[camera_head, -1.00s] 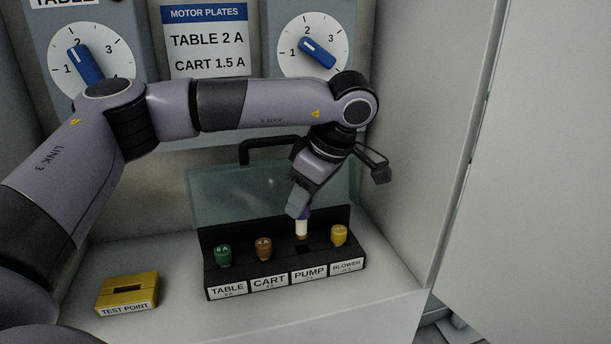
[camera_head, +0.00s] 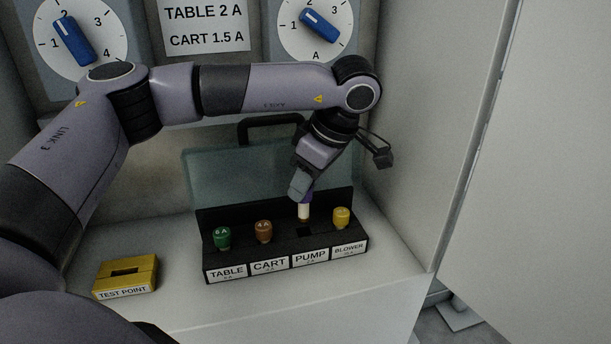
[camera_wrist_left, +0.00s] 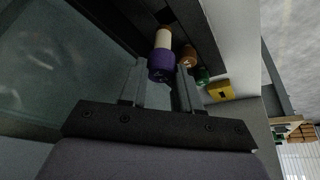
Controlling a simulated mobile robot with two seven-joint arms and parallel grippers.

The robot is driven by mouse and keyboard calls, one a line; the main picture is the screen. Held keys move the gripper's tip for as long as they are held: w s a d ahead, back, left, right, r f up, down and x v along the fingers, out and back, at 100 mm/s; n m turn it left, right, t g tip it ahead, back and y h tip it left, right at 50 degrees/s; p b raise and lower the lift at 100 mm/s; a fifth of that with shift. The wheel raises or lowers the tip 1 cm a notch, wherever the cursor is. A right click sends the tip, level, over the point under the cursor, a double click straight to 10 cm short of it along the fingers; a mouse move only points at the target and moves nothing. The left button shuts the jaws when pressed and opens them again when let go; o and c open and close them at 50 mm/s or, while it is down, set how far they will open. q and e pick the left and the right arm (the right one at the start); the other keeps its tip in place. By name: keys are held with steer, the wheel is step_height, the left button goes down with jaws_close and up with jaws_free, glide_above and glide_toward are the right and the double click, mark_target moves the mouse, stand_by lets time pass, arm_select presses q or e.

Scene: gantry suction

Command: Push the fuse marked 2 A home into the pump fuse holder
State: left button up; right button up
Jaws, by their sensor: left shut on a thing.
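My left gripper (camera_head: 303,192) is shut on a fuse with a white body (camera_head: 304,211) and a purple cap, just above the black fuse holder block (camera_head: 283,262). In the left wrist view the purple cap (camera_wrist_left: 161,67) sits between the two fingers (camera_wrist_left: 160,85). The fuse's lower end is over the dark empty PUMP socket (camera_head: 305,233), with a small gap seeming to show below it. The marking on the cap cannot be read. The PUMP label (camera_head: 310,257) is on the block's front. My right gripper is not in view.
A green fuse (camera_head: 222,236) stands at TABLE, a brown one (camera_head: 263,230) at CART and a yellow one (camera_head: 341,216) at BLOWER. A clear raised lid (camera_head: 215,180) is behind. A yellow test point block (camera_head: 125,277) lies left. A cabinet wall (camera_head: 420,150) bounds the right.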

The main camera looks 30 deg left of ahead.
mark_target(306, 220)
arm_select(q)
steer(key=shift+f+b, duration=0.35)
steer(key=shift+f, duration=0.6)
steer(key=shift+f, duration=0.15)
steer(key=shift+f+b, duration=1.5)
steer(key=shift+f, duration=0.85)
steer(key=o, duration=1.1)
steer(key=shift+r, duration=0.1)
steer(key=v, duration=0.7)
steer(key=shift+r, duration=0.1)
